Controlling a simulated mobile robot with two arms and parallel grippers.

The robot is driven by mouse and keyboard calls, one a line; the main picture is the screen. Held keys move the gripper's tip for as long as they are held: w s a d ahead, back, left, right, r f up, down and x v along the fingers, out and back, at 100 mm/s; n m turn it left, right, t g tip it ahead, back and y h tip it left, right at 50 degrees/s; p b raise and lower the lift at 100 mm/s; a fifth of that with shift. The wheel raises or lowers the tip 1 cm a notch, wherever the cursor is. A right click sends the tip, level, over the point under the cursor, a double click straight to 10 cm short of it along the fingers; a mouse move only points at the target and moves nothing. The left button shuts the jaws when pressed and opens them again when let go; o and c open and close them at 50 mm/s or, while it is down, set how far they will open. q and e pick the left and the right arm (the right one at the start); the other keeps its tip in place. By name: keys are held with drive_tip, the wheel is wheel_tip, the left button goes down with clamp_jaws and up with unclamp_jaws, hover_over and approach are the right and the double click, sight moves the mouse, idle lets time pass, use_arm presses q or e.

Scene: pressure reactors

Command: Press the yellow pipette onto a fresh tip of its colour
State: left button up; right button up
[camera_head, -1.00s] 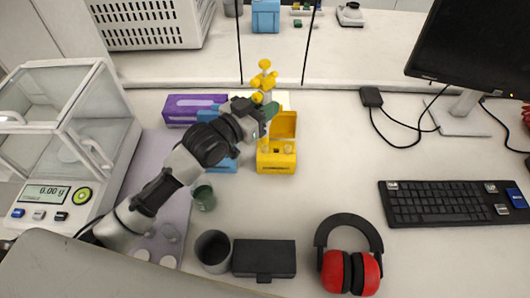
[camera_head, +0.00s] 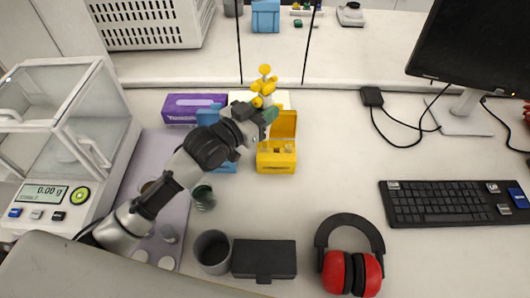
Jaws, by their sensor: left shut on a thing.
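The yellow pipette (camera_head: 264,86) stands roughly upright at the back, with its yellow top above my left gripper (camera_head: 268,114). My left gripper is shut on it; the fingers and the pipette's lower end are mostly hidden by the wrist. The yellow tip box (camera_head: 276,164) stands open on the table just to the right and in front of the gripper, its lid (camera_head: 284,124) raised at the back. Some pale tips show inside, too small to tell apart. I cannot see whether the pipette's end touches a tip. My right gripper is not in view.
A blue box (camera_head: 224,165) is left of the yellow box, partly behind my arm. A purple box (camera_head: 185,108) lies behind.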

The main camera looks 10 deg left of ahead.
sight(258, 83)
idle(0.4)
use_arm(q)
wheel_tip(258, 83, up, 8)
drive_tip(key=p, duration=0.8)
drive_tip(key=shift+r, duration=0.25)
